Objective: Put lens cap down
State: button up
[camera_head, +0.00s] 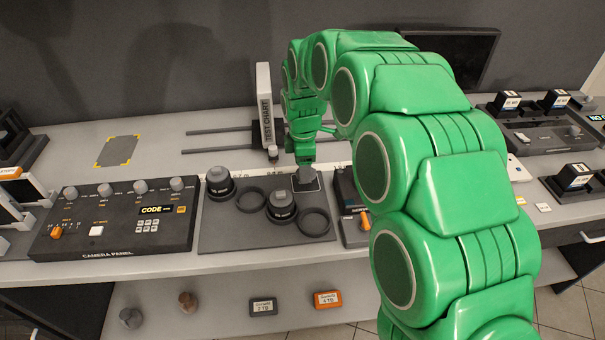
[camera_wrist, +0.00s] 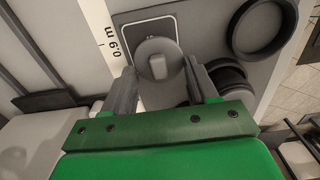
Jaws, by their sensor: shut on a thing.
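The lens cap (camera_wrist: 150,48) is a grey round disc with a raised grip on its face. In the wrist view it sits between the fingertips of my gripper (camera_wrist: 160,68), which is shut on it. Below it is a white-outlined dark square (camera_wrist: 176,96) beside a "0.9 m" label. In the head view, my gripper (camera_head: 304,166) points down with the cap (camera_head: 304,178) over that square (camera_head: 313,186), at the back right of the grey mat (camera_head: 222,236). I cannot tell whether the cap touches the square.
Two dark lenses (camera_head: 219,183) (camera_head: 282,205) and two black rings (camera_head: 251,202) (camera_head: 314,221) lie on the mat close by. The camera panel (camera_head: 120,225) is at left. The test chart (camera_head: 266,110) stands behind. A knobbed box (camera_head: 347,205) adjoins the mat's right side.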

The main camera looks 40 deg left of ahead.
jog(key=shift+w+a+f, duration=0.15)
jog(key=shift+f, duration=0.25)
jog(key=shift+w+a+f, duration=0.1)
jog(key=shift+a+f, duration=0.05)
jog(key=shift+f, duration=1.4)
jog(key=shift+f, duration=0.15)
jog(key=o, duration=1.1)
notch_tip(320, 180, up, 12)
